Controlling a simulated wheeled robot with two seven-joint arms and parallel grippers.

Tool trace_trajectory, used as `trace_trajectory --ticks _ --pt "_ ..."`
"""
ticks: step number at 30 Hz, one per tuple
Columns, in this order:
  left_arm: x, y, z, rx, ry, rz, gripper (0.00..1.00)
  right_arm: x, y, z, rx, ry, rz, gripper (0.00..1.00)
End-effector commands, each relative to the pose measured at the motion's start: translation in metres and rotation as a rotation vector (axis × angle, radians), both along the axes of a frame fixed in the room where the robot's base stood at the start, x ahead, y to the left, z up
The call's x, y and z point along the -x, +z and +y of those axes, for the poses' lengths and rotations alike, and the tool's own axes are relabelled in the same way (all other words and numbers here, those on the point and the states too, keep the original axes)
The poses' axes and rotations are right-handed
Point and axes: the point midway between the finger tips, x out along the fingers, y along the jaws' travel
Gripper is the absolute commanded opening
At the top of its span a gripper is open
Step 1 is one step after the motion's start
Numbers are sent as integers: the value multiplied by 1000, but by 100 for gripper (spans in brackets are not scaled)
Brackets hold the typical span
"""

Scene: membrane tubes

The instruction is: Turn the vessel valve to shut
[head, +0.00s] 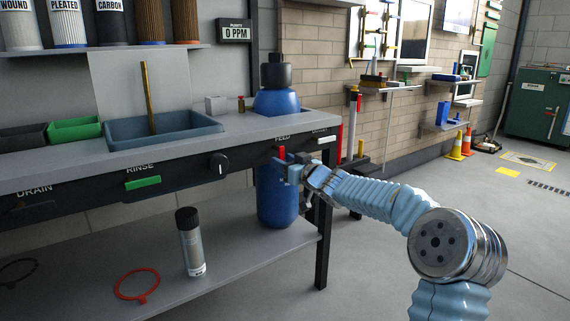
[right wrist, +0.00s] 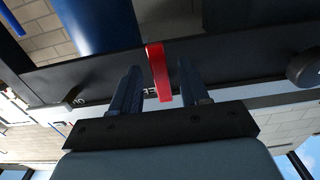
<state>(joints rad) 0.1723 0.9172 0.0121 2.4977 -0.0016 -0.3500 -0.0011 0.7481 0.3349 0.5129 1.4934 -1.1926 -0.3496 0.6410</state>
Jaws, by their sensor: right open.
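A red valve handle (head: 282,152) is on the dark front panel of the bench, under a label that seems to read FEED. My right gripper (head: 287,166) is at this handle. In the right wrist view, the red handle (right wrist: 158,72) stands between the two spread fingers of my right gripper (right wrist: 160,82), with a gap visible on the left side. The fingers are open and not closed on it. Another label (head: 320,130) at the panel's right end is too small to read, so I cannot tell which valve is the vessel one. My left gripper is out of view.
A green RINSE handle (head: 143,182) and a black knob (head: 218,164) are farther left on the panel. A blue tank (head: 278,200) stands behind the panel. A spray can (head: 190,242) and red ring (head: 137,285) are on the lower shelf. The floor at right is mostly clear.

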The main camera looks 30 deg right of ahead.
Motion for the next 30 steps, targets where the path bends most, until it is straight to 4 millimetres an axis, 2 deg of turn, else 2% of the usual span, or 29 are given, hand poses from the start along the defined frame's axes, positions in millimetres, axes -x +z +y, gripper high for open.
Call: trace_trajectory --ticks 8,17,30 --pt "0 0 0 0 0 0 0 -2 0 0 0 0 0 45" --pt "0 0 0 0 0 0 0 -2 0 0 -1 0 0 0" --pt "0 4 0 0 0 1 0 -2 1 -2 62 0 -4 0"
